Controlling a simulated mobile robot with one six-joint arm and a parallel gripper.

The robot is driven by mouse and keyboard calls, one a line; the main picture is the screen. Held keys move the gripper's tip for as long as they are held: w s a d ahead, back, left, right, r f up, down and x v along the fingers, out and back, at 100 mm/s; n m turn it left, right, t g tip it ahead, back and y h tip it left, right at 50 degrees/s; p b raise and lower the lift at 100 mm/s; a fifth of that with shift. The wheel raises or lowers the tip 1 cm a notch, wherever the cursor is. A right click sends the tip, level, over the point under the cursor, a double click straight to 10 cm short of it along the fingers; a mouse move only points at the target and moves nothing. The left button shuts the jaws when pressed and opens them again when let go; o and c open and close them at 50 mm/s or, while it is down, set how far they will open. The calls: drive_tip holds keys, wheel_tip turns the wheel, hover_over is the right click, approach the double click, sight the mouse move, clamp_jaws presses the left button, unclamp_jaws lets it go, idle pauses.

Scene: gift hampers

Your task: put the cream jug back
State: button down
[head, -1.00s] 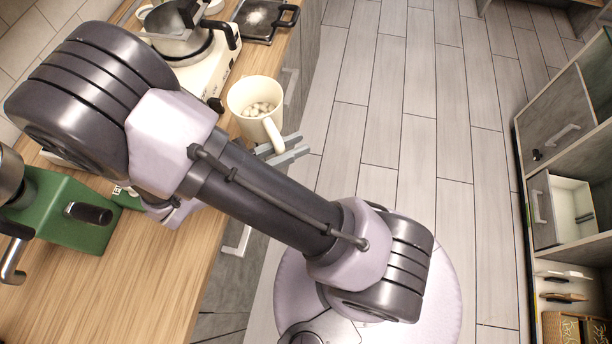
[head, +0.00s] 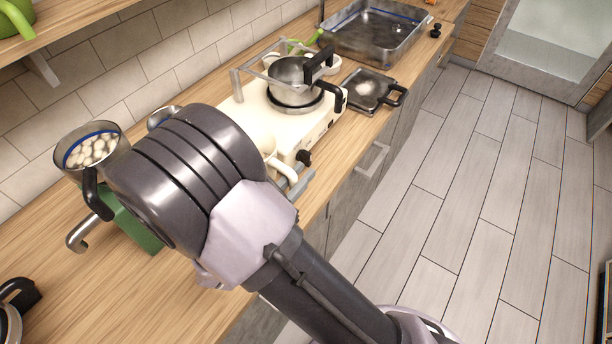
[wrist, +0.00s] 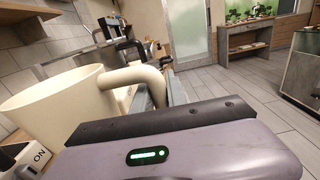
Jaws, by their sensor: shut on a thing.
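The cream jug (head: 260,132) is mostly hidden behind my arm in the head view. Its curved handle (head: 284,171) shows at the right, near the stove's front edge. In the wrist view the cream jug (wrist: 55,108) fills the left side, roughly upright, and its handle (wrist: 135,75) reaches between the fingers. My gripper (wrist: 166,88) is shut on that handle; its grey fingers (head: 300,184) also show in the head view. The jug's inside is hidden now. I cannot tell whether its base touches anything.
A cream stove (head: 312,139) with a steel pot (head: 290,76) stands beside the jug. A small black pan (head: 368,87) and a large steel tray (head: 375,38) lie beyond. A glass pot of white lumps (head: 92,150) is at left. The front counter (head: 130,300) has bare wood.

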drive_tip(key=shift+n+t+y, duration=0.3)
drive_tip(key=shift+y, duration=0.1)
wheel_tip(320, 180, down, 6)
drive_tip(key=b, duration=0.3)
drive_tip(key=shift+s+a+b, duration=0.1)
drive_tip(key=shift+a+b, duration=0.05)
drive_tip(key=shift+b, duration=0.25)
drive_tip(key=shift+f, duration=0.3)
drive_tip(key=shift+f, duration=0.7)
idle(1.4)
drive_tip(key=c, duration=1.3)
unclamp_jaws()
drive_tip(key=shift+o, duration=0.2)
